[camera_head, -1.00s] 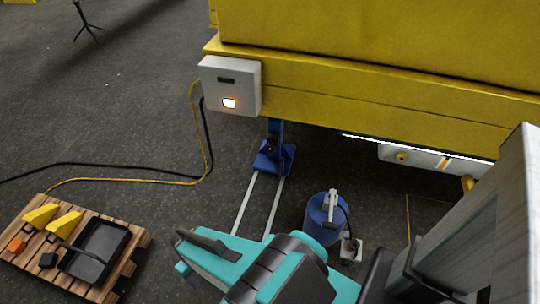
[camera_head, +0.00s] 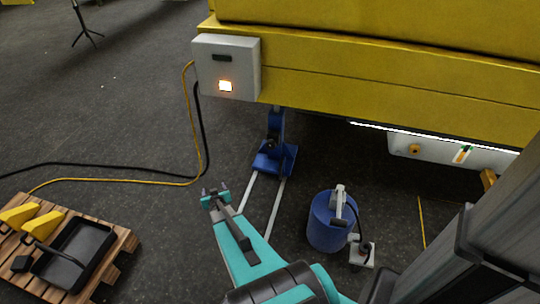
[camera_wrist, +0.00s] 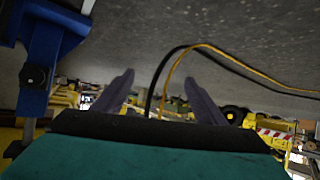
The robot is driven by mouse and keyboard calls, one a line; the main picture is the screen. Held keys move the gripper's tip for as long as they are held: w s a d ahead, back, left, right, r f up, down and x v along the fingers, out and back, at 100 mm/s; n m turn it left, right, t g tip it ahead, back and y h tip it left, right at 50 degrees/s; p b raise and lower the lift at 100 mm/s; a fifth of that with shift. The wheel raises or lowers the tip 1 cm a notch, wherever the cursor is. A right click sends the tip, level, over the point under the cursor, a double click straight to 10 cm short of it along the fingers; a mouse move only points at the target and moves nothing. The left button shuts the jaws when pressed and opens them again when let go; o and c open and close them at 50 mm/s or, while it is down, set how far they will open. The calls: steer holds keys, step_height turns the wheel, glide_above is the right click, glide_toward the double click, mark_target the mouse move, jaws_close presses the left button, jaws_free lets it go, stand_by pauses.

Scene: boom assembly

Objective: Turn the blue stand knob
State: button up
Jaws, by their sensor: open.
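The blue stand (camera_head: 276,130) is upright under the yellow boom's edge, on a blue foot. A small dark knob (camera_head: 269,143) shows on its column. In the wrist view the stand (camera_wrist: 45,45) fills the upper left, with a black knob (camera_wrist: 35,75) on its side. My gripper (camera_head: 216,192) is in front and left of the stand in the head view, apart from it. In the wrist view my gripper (camera_wrist: 158,90) has its two dark fingers spread, with nothing between them.
A grey control box (camera_head: 226,66) with a lit square hangs on the yellow structure (camera_head: 330,85). Black and yellow cables (camera_head: 125,179) cross the floor at left. A wooden pallet (camera_head: 128,243) holds a black tray (camera_head: 106,240). A blue canister (camera_head: 327,232) stands right of the arm.

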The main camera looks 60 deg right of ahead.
steer(key=s+d+m+h+b, duration=0.1)
steer(key=s+d+h+b, duration=0.15)
steer(key=d, duration=0.45)
steer(key=s+d+m+h+b, duration=0.2)
steer(key=d+h, duration=0.1)
steer(key=d, duration=0.4)
steer(key=m+g+h+b, duration=0.3)
steer(key=g+h, duration=0.1)
glide_toward(270, 146)
steer(key=v, duration=0.4)
steer(key=shift+s+a+f, duration=0.15)
steer(key=shift+a+f, duration=0.05)
steer(key=b+x, duration=0.3)
steer(key=x, duration=0.9)
steer(key=shift+d+f, duration=0.1)
steer(key=shift+d, duration=0.1)
steer(key=shift+x, duration=0.75)
steer(key=shift+c, duration=0.4)
